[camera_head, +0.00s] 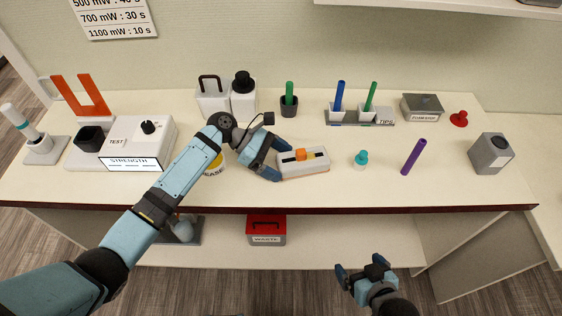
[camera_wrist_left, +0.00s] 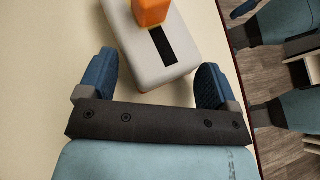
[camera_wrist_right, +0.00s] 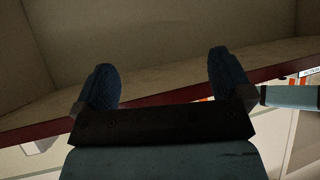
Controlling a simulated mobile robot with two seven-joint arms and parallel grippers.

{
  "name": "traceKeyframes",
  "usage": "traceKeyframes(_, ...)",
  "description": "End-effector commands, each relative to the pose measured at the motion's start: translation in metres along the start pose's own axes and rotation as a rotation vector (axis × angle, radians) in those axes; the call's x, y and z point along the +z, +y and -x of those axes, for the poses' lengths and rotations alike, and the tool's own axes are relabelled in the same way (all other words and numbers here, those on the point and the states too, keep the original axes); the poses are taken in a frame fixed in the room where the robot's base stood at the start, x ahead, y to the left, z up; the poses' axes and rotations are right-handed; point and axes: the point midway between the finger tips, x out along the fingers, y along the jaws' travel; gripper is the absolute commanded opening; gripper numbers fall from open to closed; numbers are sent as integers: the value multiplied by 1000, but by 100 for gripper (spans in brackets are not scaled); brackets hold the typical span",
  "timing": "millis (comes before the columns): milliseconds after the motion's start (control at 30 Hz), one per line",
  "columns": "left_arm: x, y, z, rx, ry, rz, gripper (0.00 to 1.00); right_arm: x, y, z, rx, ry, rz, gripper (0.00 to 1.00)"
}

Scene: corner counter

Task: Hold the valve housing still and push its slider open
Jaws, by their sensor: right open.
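The valve housing (camera_head: 303,169) is a pale grey block lying on the counter, with an orange slider (camera_head: 300,155) on a dark slot in its top. In the left wrist view, the housing (camera_wrist_left: 155,60) has its near end between my left fingers, and the orange slider (camera_wrist_left: 151,12) shows at the top edge. My left gripper (camera_head: 276,160) is open at the housing's left end; the fingers look apart from its sides, though contact at the right finger is hard to tell. My right gripper (camera_head: 360,268) is open and empty, in front of the counter and away from the housing.
Behind are a green-topped cup (camera_head: 289,103) and a tips rack (camera_head: 350,118). My left arm passes over a yellow-marked container (camera_head: 216,163). A red box (camera_head: 266,231) sits on the lower shelf.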

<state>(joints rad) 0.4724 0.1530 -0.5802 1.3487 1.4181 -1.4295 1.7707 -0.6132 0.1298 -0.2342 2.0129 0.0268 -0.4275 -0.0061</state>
Motion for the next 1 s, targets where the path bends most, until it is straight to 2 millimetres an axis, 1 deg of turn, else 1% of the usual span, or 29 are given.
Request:
traceKeyframes(67,0,0,0,0,0,0,69,0,-1,0,-1,0,0,98)
traceKeyframes(100,0,0,0,0,0,0,66,-1,-1,0,-1,1,0,98)
traceKeyframes(200,0,0,0,0,0,0,62,-3,-1,1,-2,4,0,98)
traceKeyframes(333,0,0,0,0,0,0,61,-6,-1,1,-1,9,0,98)
traceKeyframes(433,0,0,0,0,0,0,61,-12,-1,-2,-6,19,-5,75)
traceKeyframes(533,0,0,0,0,-1,0,60,-21,-9,-9,-46,33,-34,52)
traceKeyframes(667,0,0,0,0,-1,0,60,-49,-35,-26,-171,58,-117,51)
traceKeyframes(800,0,0,0,0,-1,0,60,-82,-72,-43,-364,47,-239,51)
traceKeyframes(900,0,0,0,0,-1,-1,60,-98,-94,-50,-493,-1,-320,51)
traceKeyframes(1000,0,0,0,0,-1,-1,60,-110,-111,-53,-601,-75,-383,51)
